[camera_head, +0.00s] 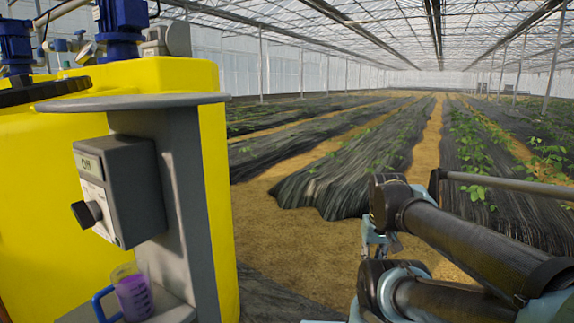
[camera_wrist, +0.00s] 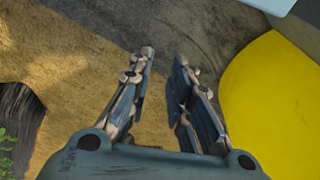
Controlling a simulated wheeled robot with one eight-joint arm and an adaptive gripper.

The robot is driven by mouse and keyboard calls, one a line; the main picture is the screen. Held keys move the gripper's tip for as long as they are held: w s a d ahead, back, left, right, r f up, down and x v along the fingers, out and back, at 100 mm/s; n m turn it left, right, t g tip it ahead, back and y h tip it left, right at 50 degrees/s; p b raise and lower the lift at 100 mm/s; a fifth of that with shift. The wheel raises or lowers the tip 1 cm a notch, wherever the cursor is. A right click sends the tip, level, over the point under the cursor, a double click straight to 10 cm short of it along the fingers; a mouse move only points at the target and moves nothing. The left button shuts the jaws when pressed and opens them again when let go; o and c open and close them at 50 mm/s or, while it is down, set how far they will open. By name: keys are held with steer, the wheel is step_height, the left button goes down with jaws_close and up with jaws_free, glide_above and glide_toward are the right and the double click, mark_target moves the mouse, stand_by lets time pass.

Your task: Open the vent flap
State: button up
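I cannot make out a vent flap in either view. My gripper (camera_wrist: 165,62) shows in the wrist view with its two fingers apart and nothing between them. Bare sandy ground and dark sheeting lie below it. In the head view my gripper is partly hidden by my arm, right of centre, over the ground. It is apart from the yellow tank (camera_head: 213,150), which also shows at the right of the wrist view (camera_wrist: 270,110).
A grey stand (camera_head: 185,190) in front of the tank carries a control box (camera_head: 130,180) reading "Off" with a black knob (camera_head: 85,213). A jug of purple liquid (camera_head: 133,295) sits on its lower shelf. Blue pumps (camera_head: 122,20) stand on top. Covered plant rows (camera_head: 345,170) lie beyond.

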steer(key=shift+s, duration=0.1)
jaws_close()
steer(key=w+r+n+t+h, duration=0.4)
steer(key=w+r+n+t, duration=0.2)
steer(key=w+r, duration=1.35)
steer(key=w+a+r+n+t+y, duration=0.1)
steer(key=w+a+r+n+t, duration=0.25)
steer(key=w+a+r, duration=0.4)
steer(key=w+a+r+n+t+y, duration=0.2)
steer(key=w+a+r+n+t, duration=0.15)
steer(key=a+r, duration=0.7)
steer(key=w+a+r+n+t+y, duration=0.1)
steer(key=a+r+n+y, duration=0.3)
steer(key=a+r, duration=0.5)
steer(key=n+g+y, duration=0.4)
steer(key=n+y, duration=0.8)
steer(key=n, duration=0.6)
glide_toward(151, 35)
steer(key=shift+w+a+r, duration=0.1)
steer(key=shift+w+a, duration=0.15)
steer(key=shift+a, duration=0.55)
steer(key=shift+w+a, duration=0.2)
steer(key=shift+a, duration=0.6)
steer(key=shift+w+a+r, duration=0.1)
steer(key=shift+w+a, duration=0.15)
steer(key=shift+a, duration=0.55)
